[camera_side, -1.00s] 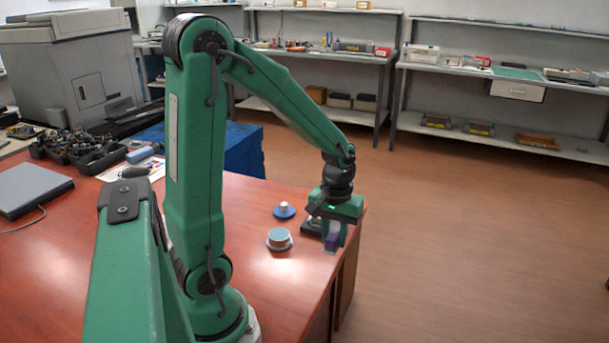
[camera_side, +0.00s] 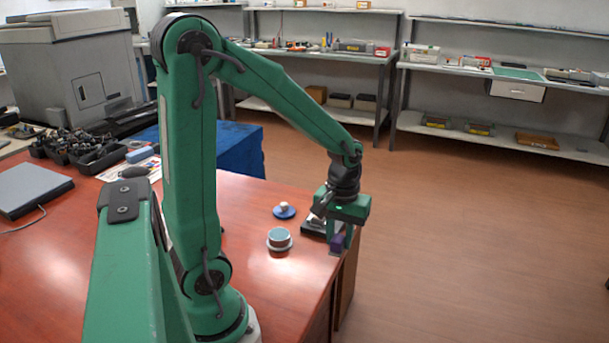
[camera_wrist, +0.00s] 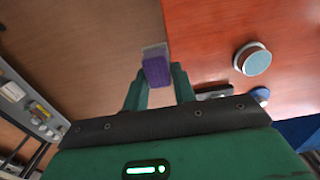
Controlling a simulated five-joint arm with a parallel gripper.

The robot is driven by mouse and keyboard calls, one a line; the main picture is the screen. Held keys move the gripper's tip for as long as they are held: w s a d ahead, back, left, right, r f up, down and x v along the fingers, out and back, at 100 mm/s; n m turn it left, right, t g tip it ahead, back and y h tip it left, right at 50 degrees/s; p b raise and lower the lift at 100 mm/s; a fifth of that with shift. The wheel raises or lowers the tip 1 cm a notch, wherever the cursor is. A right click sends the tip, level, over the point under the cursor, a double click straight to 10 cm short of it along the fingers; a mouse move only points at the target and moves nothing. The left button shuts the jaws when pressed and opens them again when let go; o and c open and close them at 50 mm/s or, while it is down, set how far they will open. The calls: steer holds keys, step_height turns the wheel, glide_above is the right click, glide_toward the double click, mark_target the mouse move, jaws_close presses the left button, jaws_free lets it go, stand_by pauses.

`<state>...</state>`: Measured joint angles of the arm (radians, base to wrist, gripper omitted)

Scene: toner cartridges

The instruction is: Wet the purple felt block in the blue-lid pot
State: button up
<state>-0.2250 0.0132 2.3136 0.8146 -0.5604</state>
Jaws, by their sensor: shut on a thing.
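The purple felt block (camera_side: 337,243) is between the fingers of my gripper (camera_side: 340,228), which is shut on it. The block also shows in the wrist view (camera_wrist: 157,72) between the green fingertips (camera_wrist: 158,85). It hangs near the right edge of the table; its exact height is hard to tell. The pot (camera_side: 279,240) stands open on the table to the left of the block, with a blue-grey surface inside. It also shows in the wrist view (camera_wrist: 252,60). Its blue lid (camera_side: 284,211) with a pale knob lies behind the pot, apart from it.
A dark tray-like thing (camera_side: 313,227) sits close beside my gripper, partly hidden. The red-brown table (camera_side: 240,225) ends just right of the block, with floor beyond. Black bins (camera_side: 75,148) and a grey flat device (camera_side: 32,188) lie at the left, away from the pot.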

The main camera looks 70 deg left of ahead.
steer(key=s+a, duration=0.2)
steer(key=a, duration=0.9)
steer(key=r, duration=0.1)
glide_above(281, 231)
steer(key=shift+r, duration=0.2)
steer(key=shift+f, duration=0.15)
steer(key=shift+f, duration=0.85)
steer(key=shift+f, duration=0.2)
steer(key=shift+f, duration=2.8)
steer(key=shift+f, duration=0.65)
stand_by(0.6)
steer(key=shift+r, duration=0.15)
step_height(281, 231, up, 7)
stand_by(1.1)
